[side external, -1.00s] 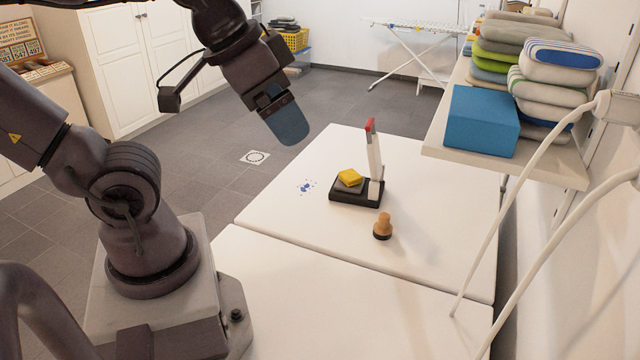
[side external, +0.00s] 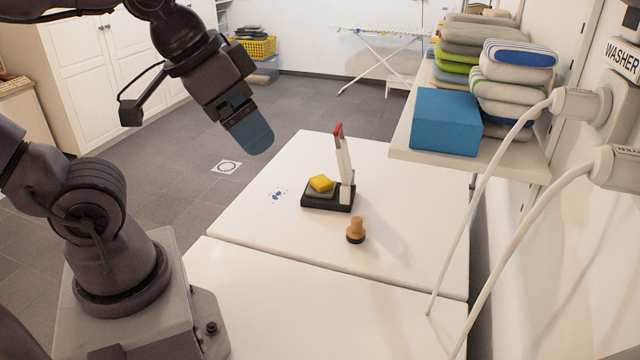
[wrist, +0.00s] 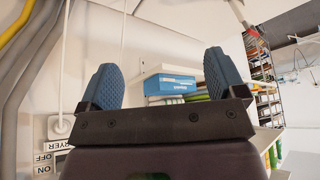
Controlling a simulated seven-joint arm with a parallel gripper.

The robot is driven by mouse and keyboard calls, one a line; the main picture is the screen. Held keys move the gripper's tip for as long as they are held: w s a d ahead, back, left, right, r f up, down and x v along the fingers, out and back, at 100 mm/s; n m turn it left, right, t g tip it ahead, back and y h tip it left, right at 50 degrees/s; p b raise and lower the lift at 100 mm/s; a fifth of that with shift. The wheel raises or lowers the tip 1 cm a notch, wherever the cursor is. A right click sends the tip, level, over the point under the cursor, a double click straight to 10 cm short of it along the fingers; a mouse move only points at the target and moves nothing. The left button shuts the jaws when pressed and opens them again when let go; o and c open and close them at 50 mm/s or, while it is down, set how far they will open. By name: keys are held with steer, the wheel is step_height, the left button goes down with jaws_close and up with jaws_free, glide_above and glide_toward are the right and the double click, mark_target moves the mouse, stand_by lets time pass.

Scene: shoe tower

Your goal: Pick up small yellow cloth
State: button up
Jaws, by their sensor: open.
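The small yellow cloth (side external: 321,183) lies on top of a grey pad on a black base (side external: 328,200) on the white table. A white upright piece with a red tip (side external: 343,160) stands at the right of that base. My gripper (side external: 251,136) is in the air above and to the left of the cloth, well apart from it. In the wrist view my gripper (wrist: 160,85) shows two blue padded fingers spread wide with nothing between them. The cloth does not show in the wrist view.
A wooden knob-shaped object (side external: 355,230) with a dark bottom stands in front of the base. At the right, a shelf (side external: 470,160) holds a blue box (side external: 445,122) and folded towels (side external: 518,80). White hoses (side external: 480,190) hang down there. The table's front half is clear.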

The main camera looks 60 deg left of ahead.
stand_by(0.4)
steer(key=n+g, duration=0.1)
steer(key=n, duration=0.1)
glide_toward(315, 182)
steer(key=shift+y, duration=0.3)
steer(key=w+f, duration=0.1)
steer(key=w+d+f, duration=0.1)
steer(key=f, duration=0.1)
steer(key=shift+f, duration=0.25)
steer(key=shift+a+x, duration=0.2)
steer(key=shift+x, duration=1.15)
steer(key=shift+a+x, duration=0.15)
steer(key=shift+x, duration=1.2)
steer(key=shift+s, duration=0.2)
steer(key=c, duration=1.1)
